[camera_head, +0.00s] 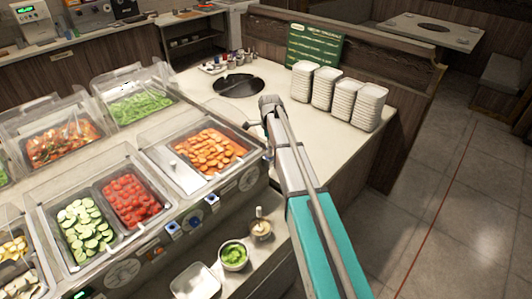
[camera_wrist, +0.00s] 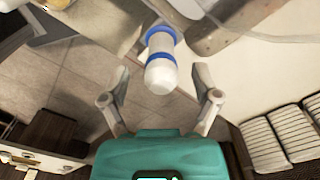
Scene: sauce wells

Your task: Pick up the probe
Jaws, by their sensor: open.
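The probe (camera_wrist: 161,68), a white rounded cylinder with blue bands, shows in the wrist view at the upper middle. Its rounded white end points toward my gripper (camera_wrist: 161,80). My gripper is open, with one finger on each side of that end in the picture. Clear gaps show on both sides, and neither finger touches the probe. How deep the probe sits between the fingers I cannot tell. In the head view my arm covers this spot at the counter's right end, and I cannot make out the probe there.
The counter (camera_head: 262,82) holds food wells, including orange slices (camera_head: 208,151) and red tomatoes (camera_head: 132,201). Stacks of white plates (camera_head: 325,92) stand close to my arm, and also show in the wrist view (camera_wrist: 264,145). Open floor lies right.

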